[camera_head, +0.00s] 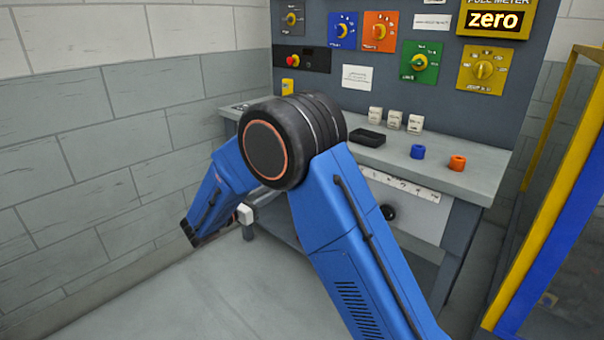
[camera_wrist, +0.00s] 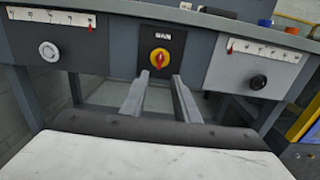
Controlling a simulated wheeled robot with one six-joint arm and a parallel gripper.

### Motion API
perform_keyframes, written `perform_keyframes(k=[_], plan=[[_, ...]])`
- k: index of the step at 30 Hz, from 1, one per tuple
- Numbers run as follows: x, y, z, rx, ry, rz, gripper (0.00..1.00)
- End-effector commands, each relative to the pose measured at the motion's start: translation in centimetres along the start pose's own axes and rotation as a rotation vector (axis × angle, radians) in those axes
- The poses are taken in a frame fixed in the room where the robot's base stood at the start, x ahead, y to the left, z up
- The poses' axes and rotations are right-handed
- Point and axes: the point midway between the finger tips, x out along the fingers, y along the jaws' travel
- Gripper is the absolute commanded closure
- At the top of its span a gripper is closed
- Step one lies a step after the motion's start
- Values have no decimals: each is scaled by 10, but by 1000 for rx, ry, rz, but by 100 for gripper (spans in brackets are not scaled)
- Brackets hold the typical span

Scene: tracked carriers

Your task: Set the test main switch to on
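The main switch (camera_wrist: 159,58) is a yellow plate with a red rotary handle, under a label reading MAIN. It sits on the dark front panel of the bench in the wrist view. Its handle looks roughly upright; I cannot read its position marks. In the head view my arm hides the switch. My gripper (camera_wrist: 160,78) is open and empty in the wrist view. Its two fingers point towards the switch, with the tips just below it and apart from it, one to each side.
The bench (camera_head: 478,182) carries white blocks, a black tray (camera_head: 368,138), a blue ring (camera_head: 417,151) and an orange ring (camera_head: 457,162). Panels with knobs flank the switch: white left (camera_wrist: 49,51), black right (camera_wrist: 258,82). A yellow-blue frame (camera_head: 548,190) stands right; a block wall is left.

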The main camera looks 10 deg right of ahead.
Motion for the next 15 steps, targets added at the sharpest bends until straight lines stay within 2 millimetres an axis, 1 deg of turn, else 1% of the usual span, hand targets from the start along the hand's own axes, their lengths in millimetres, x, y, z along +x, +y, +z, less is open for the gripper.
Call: perform_keyframes(k=[5, 15], plan=[[21, -1, 0, 1, 0, -5, 72], [81, -2, 0, 1, 2, -6, 72]])
